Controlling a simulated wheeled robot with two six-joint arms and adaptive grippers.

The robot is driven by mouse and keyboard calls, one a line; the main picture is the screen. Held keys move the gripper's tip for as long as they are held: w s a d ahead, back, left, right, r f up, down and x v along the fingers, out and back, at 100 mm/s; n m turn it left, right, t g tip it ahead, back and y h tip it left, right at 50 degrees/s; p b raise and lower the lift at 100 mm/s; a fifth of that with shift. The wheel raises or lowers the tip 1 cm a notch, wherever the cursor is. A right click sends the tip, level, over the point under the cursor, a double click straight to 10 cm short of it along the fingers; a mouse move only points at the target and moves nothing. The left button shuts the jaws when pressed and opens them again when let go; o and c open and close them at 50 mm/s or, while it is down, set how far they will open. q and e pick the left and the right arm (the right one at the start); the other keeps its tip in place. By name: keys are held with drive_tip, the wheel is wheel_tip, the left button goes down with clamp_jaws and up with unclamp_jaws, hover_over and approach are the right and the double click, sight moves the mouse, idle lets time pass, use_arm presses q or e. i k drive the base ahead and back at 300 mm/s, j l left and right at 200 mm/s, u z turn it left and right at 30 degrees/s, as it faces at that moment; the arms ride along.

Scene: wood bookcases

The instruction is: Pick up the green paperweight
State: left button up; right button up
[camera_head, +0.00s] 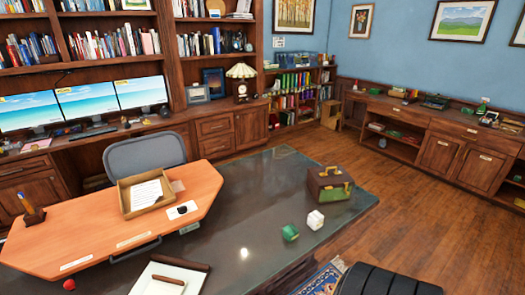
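Neither of my grippers shows in the head view, and nothing is seen touching the green object.
A brown and green box with a handle (330,183) stands behind the cubes. An orange wooden desk board (100,225) holds an open tray (125,207). A grey chair (145,153) stands behind it. Wood floor (400,210) is open at right.

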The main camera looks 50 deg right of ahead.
sight(290, 233)
drive_tip(key=z, duration=1.9)
